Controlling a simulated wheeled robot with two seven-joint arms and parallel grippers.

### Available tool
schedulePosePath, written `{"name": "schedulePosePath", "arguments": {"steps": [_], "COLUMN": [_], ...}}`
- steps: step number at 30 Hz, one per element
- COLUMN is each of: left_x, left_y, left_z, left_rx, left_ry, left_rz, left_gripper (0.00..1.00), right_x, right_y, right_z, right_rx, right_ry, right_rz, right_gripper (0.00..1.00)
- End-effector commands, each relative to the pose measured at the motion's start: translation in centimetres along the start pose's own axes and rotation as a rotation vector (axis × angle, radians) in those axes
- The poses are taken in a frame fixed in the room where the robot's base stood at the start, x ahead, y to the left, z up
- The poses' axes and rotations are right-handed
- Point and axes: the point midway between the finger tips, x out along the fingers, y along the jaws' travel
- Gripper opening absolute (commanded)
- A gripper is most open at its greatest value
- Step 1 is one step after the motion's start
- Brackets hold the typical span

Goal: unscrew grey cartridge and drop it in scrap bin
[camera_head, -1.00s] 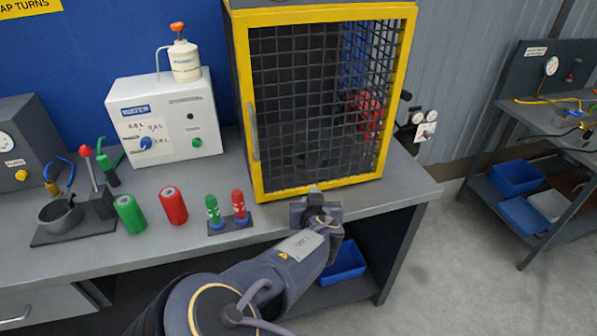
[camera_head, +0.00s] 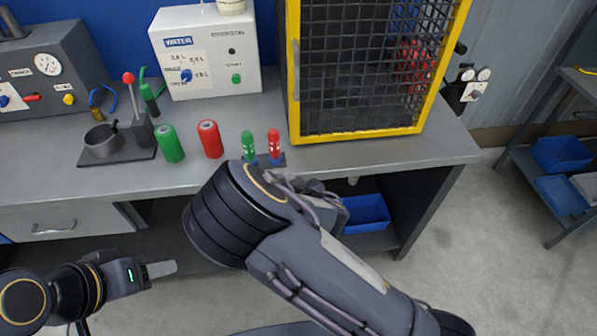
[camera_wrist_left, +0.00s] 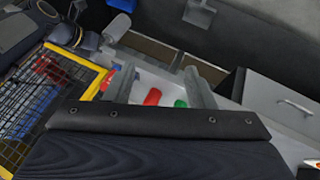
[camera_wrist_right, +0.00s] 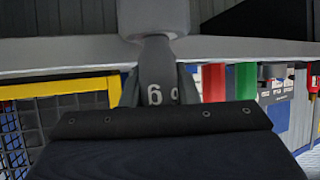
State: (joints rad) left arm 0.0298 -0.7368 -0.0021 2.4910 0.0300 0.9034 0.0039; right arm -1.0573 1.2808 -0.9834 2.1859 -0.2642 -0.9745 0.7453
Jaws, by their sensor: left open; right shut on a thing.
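My right gripper (camera_wrist_right: 158,88) is shut on a grey cartridge (camera_wrist_right: 157,72) marked "6" and a partly hidden character. The cartridge's narrow end meets a wider grey cylinder (camera_wrist_right: 154,16); I cannot tell whether they are still joined. In the head view my right arm hides that grip, near the bench's front edge. My left gripper (camera_head: 160,269) is open and empty, low in front of the bench. Its two fingers also show apart in the left wrist view (camera_wrist_left: 160,88). No bin in view is labelled as scrap; a blue bin (camera_head: 366,213) sits under the bench.
On the bench (camera_head: 350,160) stand a green cylinder (camera_head: 168,144), a red cylinder (camera_head: 210,139), a small green and red pair, a yellow-framed mesh cage (camera_head: 433,100) and a white water unit (camera_head: 247,72). Open floor (camera_head: 480,250) lies right of the bench.

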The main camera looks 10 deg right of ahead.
Motion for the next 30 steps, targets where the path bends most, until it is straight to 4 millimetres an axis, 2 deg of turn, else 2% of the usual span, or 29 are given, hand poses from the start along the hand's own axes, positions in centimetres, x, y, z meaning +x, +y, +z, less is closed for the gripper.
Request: {"name": "schedulePosePath", "arguments": {"steps": [5, 10, 14, 18, 22, 27, 30], "left_x": [-0.4, -0.3, 0.8, 2.9, 5.7, 10.1, 12.9], "left_y": [0.7, 2.5, 4.7, 7.7, 11.2, 16.3, 19.3], "left_z": [-2.3, -7.0, -10.8, -14.3, -16.9, -18.8, -19.1], "left_rx": [0.188, 0.588, 0.931, 1.299, 1.635, 2.066, 2.299], "left_ry": [-0.051, -0.148, -0.227, -0.308, -0.381, -0.475, -0.527], "left_rz": [0.005, 0.027, 0.062, 0.114, 0.180, 0.290, 0.365], "left_gripper": [0.54, 0.54, 0.54, 0.54, 0.54, 0.54, 0.54], "right_x": [0.1, 0.1, 0.1, 0.1, 0.1, 0.1, 0.1], "right_y": [-0.2, -0.2, -0.2, -0.2, -0.2, -0.2, -0.2], "right_z": [-0.3, -0.4, -0.4, -0.4, -0.4, -0.4, -0.4], "right_rx": [-0.003, -0.002, -0.002, -0.002, -0.001, -0.001, -0.001], "right_ry": [0.010, 0.010, 0.011, 0.011, 0.011, 0.011, 0.011], "right_rz": [-0.009, -0.008, -0.008, -0.007, -0.007, -0.007, -0.007], "right_gripper": [0.00, 0.00, 0.00, 0.00, 0.00, 0.00, 0.00]}}
